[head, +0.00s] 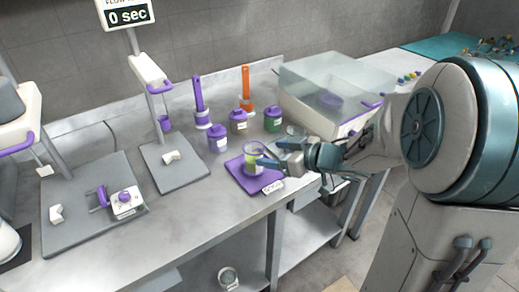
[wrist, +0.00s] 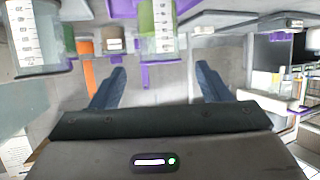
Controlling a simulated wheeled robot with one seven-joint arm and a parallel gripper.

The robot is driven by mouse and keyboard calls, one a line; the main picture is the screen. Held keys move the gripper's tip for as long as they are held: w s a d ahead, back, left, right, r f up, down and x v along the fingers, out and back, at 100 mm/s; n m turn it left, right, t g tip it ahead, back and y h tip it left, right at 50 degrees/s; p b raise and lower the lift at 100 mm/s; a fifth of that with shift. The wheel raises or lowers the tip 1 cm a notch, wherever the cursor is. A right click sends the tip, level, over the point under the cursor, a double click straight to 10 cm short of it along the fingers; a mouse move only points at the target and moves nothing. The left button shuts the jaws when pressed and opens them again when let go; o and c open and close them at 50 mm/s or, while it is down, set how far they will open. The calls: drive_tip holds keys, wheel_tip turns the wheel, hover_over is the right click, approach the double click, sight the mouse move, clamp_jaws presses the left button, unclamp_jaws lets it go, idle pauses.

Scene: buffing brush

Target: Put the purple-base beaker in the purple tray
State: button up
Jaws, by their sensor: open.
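A clear beaker with green liquid (head: 251,157) stands upright on the purple tray (head: 241,180) in the head view. Its base blends with the tray, so I cannot make out the base colour there. It also shows at the top of the wrist view (wrist: 157,28). My gripper (head: 273,154) is open and empty, just right of this beaker, with its fingertips pointing at it. In the wrist view the fingers (wrist: 160,80) are spread with nothing between them. I cannot tell whether a fingertip touches the beaker.
A second clear beaker (head: 293,133) stands behind my gripper. Purple-lidded jars (head: 218,138), a green jar (head: 272,119) and purple (head: 201,103) and orange (head: 245,90) upright pieces stand behind the tray. A clear-lidded box (head: 335,95) is at the back right. A white label (head: 272,187) sits at the tray's front.

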drive_tip(key=s+d+r+m+t+h, duration=0.1)
drive_tip(key=d+r+m+t+h, duration=0.25)
drive_tip(key=d+m+h, duration=0.6)
drive_tip(key=s+f+g, duration=0.1)
drive_tip(key=s+g, duration=0.3)
drive_tip(key=s, duration=0.5)
drive_tip(key=s+f+m+g+h, duration=0.1)
drive_tip(key=s+g, duration=0.4)
drive_tip(key=s, duration=0.5)
drive_tip(key=shift+d+f, duration=0.15)
drive_tip(key=shift+f, duration=0.6)
drive_tip(key=shift+r, duration=0.1)
drive_tip(key=shift+r+p, duration=0.4)
drive_tip(key=shift+p, duration=0.2)
